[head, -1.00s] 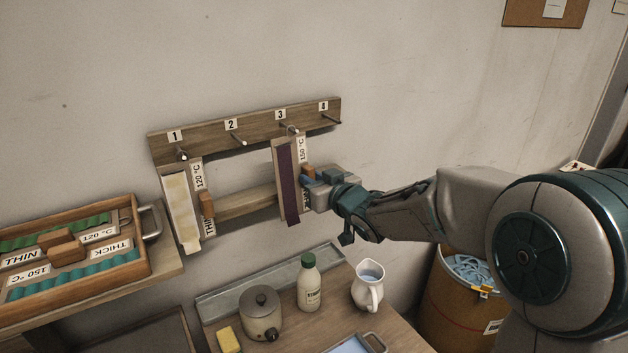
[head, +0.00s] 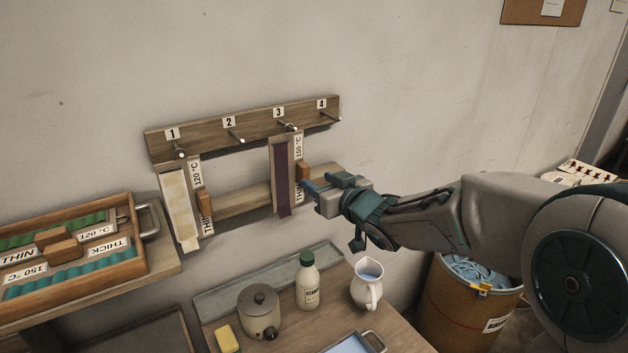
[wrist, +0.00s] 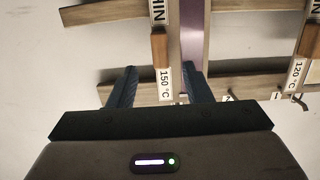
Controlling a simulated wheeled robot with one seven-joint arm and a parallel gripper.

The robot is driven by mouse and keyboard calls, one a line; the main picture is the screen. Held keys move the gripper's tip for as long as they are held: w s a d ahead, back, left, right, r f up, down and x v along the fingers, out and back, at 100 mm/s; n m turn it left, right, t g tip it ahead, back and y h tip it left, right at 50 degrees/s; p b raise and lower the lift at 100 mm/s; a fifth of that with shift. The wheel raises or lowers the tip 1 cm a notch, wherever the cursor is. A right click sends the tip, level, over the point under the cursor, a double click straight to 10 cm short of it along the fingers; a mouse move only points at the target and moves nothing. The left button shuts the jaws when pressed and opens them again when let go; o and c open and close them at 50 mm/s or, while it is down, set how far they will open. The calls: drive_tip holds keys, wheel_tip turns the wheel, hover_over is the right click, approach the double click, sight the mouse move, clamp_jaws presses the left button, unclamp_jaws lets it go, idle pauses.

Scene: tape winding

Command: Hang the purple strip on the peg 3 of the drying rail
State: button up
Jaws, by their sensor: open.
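The purple strip (head: 282,176) hangs on a wooden backing from peg 3 (head: 291,127) of the drying rail (head: 256,127), in the head view. My gripper (head: 313,191) is open and empty, just right of and below the block, apart from the strip. In the wrist view the purple strip (wrist: 193,42) runs behind my spread fingers (wrist: 157,84), with the block (wrist: 159,47) and the label (wrist: 164,82) beyond them.
A pale strip (head: 180,206) with a "120 °C" label hangs from peg 1 (head: 181,153). Pegs 2 and 4 are bare. Below are a pot (head: 260,310), a bottle (head: 307,284) and a jug (head: 368,284) on a table. A wooden tray (head: 140,268) stands at left.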

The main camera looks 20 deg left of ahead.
drive_tip(key=v, duration=1)
drive_tip(key=s+d+f+m+h, duration=0.1)
drive_tip(key=d+f+m+h, duration=0.25)
drive_tip(key=d+h, duration=0.45)
drive_tip(key=s+d+f+m+h, duration=0.15)
drive_tip(key=d+m+h, duration=0.25)
drive_tip(key=d, duration=0.8)
drive_tip(key=s+d+f+m+g, duration=0.1)
drive_tip(key=s+d+f+g, duration=0.1)
drive_tip(key=s, duration=0.6)
drive_tip(key=s+d+f+m+g, duration=0.1)
drive_tip(key=s+d+f+g, duration=0.2)
drive_tip(key=s, duration=0.6)
drive_tip(key=f+g, duration=0.1)
drive_tip(key=g, duration=0.1)
drive_tip(key=shift+f+m+g+h, duration=0.3)
drive_tip(key=shift+m+g, duration=0.05)
drive_tip(key=shift+g, duration=0.05)
